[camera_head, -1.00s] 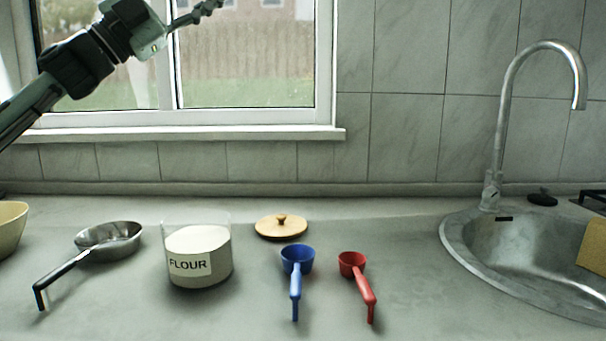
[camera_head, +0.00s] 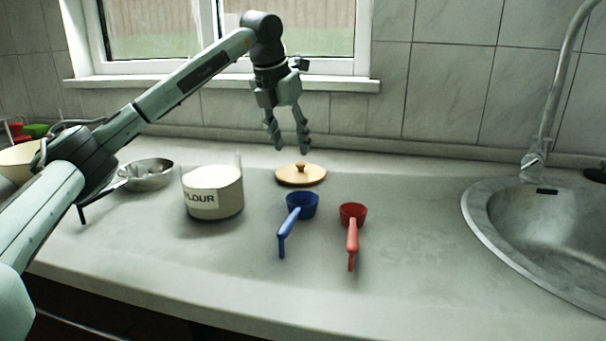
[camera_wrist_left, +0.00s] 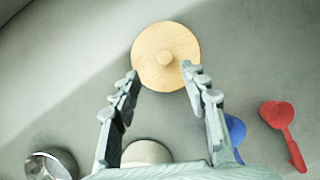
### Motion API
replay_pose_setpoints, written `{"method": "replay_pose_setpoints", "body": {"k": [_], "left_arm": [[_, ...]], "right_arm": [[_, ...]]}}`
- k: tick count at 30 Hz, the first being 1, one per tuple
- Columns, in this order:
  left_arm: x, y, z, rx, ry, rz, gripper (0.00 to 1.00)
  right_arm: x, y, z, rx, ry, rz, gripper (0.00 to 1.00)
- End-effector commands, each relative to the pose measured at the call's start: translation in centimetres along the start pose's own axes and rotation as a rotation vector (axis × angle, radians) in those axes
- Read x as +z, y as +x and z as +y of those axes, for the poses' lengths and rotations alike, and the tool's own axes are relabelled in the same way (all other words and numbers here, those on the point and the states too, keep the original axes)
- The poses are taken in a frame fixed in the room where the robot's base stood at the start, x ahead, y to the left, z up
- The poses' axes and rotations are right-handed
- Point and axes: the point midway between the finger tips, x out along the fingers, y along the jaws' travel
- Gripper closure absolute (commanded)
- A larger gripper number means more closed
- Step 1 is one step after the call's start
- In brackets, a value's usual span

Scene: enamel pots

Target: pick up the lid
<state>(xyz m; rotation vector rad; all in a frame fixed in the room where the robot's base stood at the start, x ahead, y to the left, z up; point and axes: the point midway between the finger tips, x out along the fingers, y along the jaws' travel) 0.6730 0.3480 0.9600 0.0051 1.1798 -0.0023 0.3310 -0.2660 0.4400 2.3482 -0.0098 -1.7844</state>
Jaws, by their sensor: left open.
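The lid (camera_head: 300,175) is a round, flat wooden disc with a small knob, lying on the counter behind the blue scoop in the head view. My left gripper (camera_head: 290,150) is open and empty, pointing down, a little above the lid and apart from it. In the left wrist view the lid (camera_wrist_left: 165,56) shows whole, just beyond the open fingertips (camera_wrist_left: 160,72), with its knob in the middle. My right gripper is not in view.
The flour container (camera_head: 213,193) stands left of the lid. A blue scoop (camera_head: 301,206) and a red scoop (camera_head: 353,218) lie in front. A metal pan (camera_head: 148,176) is farther left. The sink (camera_head: 540,235) is at the right. The counter between the red scoop and sink is clear.

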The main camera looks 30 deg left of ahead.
Motion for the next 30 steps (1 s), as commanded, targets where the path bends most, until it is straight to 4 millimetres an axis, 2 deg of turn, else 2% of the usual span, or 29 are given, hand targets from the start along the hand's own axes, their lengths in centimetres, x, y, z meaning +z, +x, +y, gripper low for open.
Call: {"method": "replay_pose_setpoints", "body": {"k": [5, 10, 14, 20, 30], "left_arm": [[0.3, 2.3, -0.6, -0.002, 0.001, 0.003, 0.56], [0.4, 4.7, -0.7, -0.002, -0.001, 0.001, 0.56], [0.4, 5.3, -0.7, -0.003, 0.0, -0.001, 0.56], [0.4, 5.3, -0.7, -0.003, 0.0, -0.002, 0.57], [0.4, 5.3, -0.7, -0.004, 0.0, -0.002, 0.99]], "right_arm": [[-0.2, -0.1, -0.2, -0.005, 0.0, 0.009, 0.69], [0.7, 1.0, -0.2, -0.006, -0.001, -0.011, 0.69], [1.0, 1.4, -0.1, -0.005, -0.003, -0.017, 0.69], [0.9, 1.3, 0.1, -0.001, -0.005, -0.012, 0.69], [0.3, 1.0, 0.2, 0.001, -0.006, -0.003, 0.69]]}}
